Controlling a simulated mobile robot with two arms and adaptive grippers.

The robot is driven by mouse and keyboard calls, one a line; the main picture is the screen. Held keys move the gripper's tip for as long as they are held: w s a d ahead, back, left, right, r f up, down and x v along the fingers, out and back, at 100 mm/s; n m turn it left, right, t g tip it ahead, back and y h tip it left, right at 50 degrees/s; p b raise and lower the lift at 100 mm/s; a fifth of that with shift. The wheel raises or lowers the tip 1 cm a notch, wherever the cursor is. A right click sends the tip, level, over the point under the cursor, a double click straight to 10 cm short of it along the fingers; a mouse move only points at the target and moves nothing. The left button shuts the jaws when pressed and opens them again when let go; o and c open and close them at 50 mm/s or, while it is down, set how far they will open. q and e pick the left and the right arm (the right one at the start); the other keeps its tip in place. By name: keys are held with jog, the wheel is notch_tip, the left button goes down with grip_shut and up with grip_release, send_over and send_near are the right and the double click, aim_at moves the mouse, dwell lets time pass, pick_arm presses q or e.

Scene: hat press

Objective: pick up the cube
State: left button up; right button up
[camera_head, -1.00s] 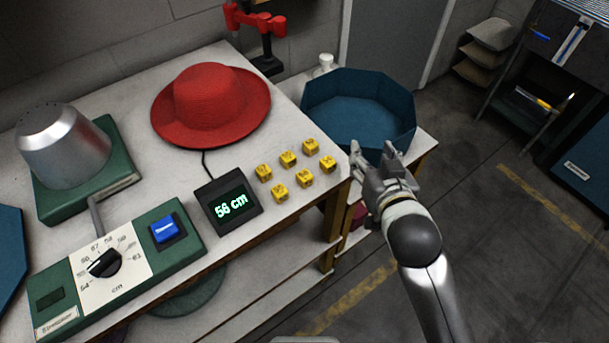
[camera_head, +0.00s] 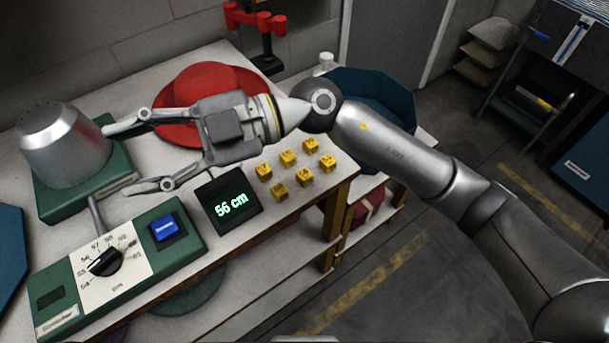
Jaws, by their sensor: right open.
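Several small yellow cubes with dark marks stand in two short rows near the right edge of the table; one is the front left cube (camera_head: 279,191), another the back right cube (camera_head: 310,146). Which of them the task means cannot be told. My right gripper (camera_head: 122,158) reaches in from the right, above the table. Its fingers are wide apart, empty, and point left toward the metal dome, well to the left of the cubes. My left gripper is not in view.
A red hat (camera_head: 212,78) lies partly hidden behind my gripper. A metal dome (camera_head: 62,143) stands on a green base at left. A display (camera_head: 229,199) reading 56 cm and a green dial panel (camera_head: 60,262) are in front. A blue bin (camera_head: 375,92) stands at the right.

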notch_tip(320, 180, down, 8)
jog(key=w+d+t+h, duration=0.1)
jog(key=w+d+h, duration=0.1)
jog(key=h, duration=0.4)
jog(key=m+t+h, duration=0.5)
jog(key=t+h, duration=0.1)
jog(key=h, duration=0.5)
send_over(306, 173)
notch_tip(306, 173, down, 5)
notch_tip(306, 173, down, 5)
jog(key=shift+s+a+r+p, duration=0.1)
jog(key=shift+s+a+p, duration=0.05)
jog(key=shift+p, duration=0.35)
notch_tip(306, 173, down, 5)
jog(key=shift+f+p, duration=0.1)
jog(key=shift+p, duration=0.75)
jog(key=shift+w+f, duration=0.2)
jog(key=shift+f, duration=0.15)
jog(key=shift+c, duration=0.3)
jog(key=c, duration=0.7)
